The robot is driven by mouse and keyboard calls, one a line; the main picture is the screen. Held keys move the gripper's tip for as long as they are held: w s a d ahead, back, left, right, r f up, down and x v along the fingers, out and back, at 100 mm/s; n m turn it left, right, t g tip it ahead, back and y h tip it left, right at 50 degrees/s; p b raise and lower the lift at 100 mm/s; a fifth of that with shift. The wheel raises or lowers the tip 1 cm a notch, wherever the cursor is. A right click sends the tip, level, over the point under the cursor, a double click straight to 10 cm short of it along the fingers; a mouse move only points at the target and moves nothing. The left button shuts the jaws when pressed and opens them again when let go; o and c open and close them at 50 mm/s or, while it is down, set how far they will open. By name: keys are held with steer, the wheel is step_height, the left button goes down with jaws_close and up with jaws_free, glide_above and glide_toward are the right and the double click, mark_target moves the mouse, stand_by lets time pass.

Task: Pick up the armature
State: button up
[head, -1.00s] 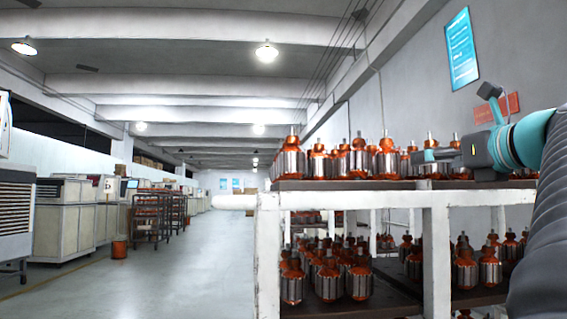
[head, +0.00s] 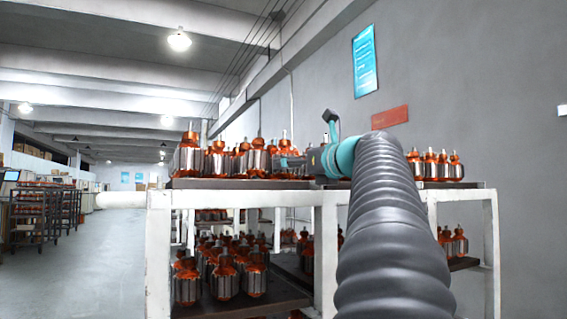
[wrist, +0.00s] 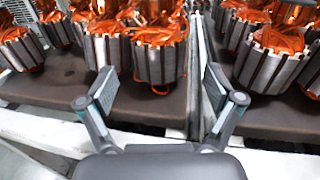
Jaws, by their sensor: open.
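Several armatures with silver laminated cores and orange copper windings stand upright on the top shelf (head: 240,184) of a white-framed rack. In the wrist view, my gripper (wrist: 166,100) is open and empty, with its two fingers spread at the shelf's front edge. One armature (wrist: 160,58) stands just beyond the fingertips, roughly between them, apart from both. Another armature (wrist: 104,48) is close to its left. In the head view, my gripper (head: 284,161) points left beside the top-shelf armatures (head: 258,160); its fingers are too small there to judge.
More armatures (head: 225,280) fill the lower shelf. A white rack post (head: 160,255) stands at the front left. In the wrist view, a light frame gap (wrist: 208,75) separates two shelf boards, with armatures (wrist: 270,55) on the right one. The aisle floor (head: 100,250) on the left is clear.

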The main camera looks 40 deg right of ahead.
steer(key=shift+w, duration=1.25)
steer(key=shift+r, duration=0.1)
jaws_close()
